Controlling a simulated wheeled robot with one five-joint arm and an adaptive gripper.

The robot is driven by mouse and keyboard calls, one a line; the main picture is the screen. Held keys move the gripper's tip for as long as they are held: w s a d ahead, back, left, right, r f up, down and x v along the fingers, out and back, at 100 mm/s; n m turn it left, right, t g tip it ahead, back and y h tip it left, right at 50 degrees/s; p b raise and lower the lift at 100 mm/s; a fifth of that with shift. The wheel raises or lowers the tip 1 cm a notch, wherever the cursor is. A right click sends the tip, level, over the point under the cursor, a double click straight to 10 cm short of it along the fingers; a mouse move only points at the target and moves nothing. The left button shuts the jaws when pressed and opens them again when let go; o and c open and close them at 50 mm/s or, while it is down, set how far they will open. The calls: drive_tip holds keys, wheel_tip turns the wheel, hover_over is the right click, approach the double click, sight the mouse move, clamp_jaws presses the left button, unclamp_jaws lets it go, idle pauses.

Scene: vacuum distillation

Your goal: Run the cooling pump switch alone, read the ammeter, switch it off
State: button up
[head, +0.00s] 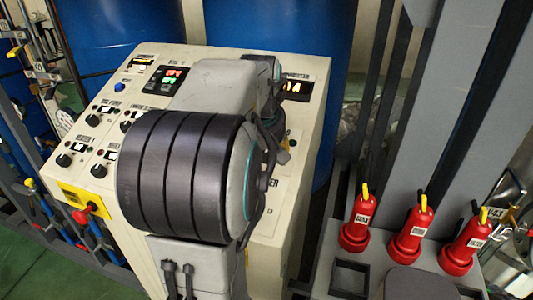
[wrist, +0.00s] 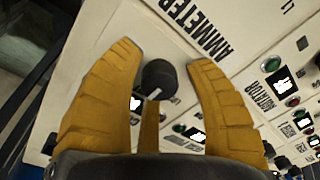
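The cream control panel (head: 200,56) stands ahead, with several black rotary switches on its left side, one of them a lower-left switch (head: 98,171). The ammeter display (head: 294,88) at its upper right glows amber and its visible part looks like "0A". In the wrist view my gripper (wrist: 163,56) is open, its yellow fingers on either side of a black knob (wrist: 159,80) with a white pointer mark, beside the "AMMETER" lettering (wrist: 195,33). Gaps show between knob and fingers. My arm hides the gripper in the head view. I cannot tell which switch is the cooling pump's.
A display (head: 167,80) with red and green digits is at the panel's upper left. Red bottles with yellow tops (head: 411,236) stand on a grey rack at right. Blue drums (head: 290,30) stand behind.

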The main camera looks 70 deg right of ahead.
drive_tip(key=shift+o, duration=0.7)
drive_tip(key=shift+r, duration=0.1)
drive_tip(key=shift+r, duration=0.15)
drive_tip(key=v, duration=1.1)
drive_tip(key=shift+a+r, duration=0.25)
drive_tip(key=shift+r, duration=0.1)
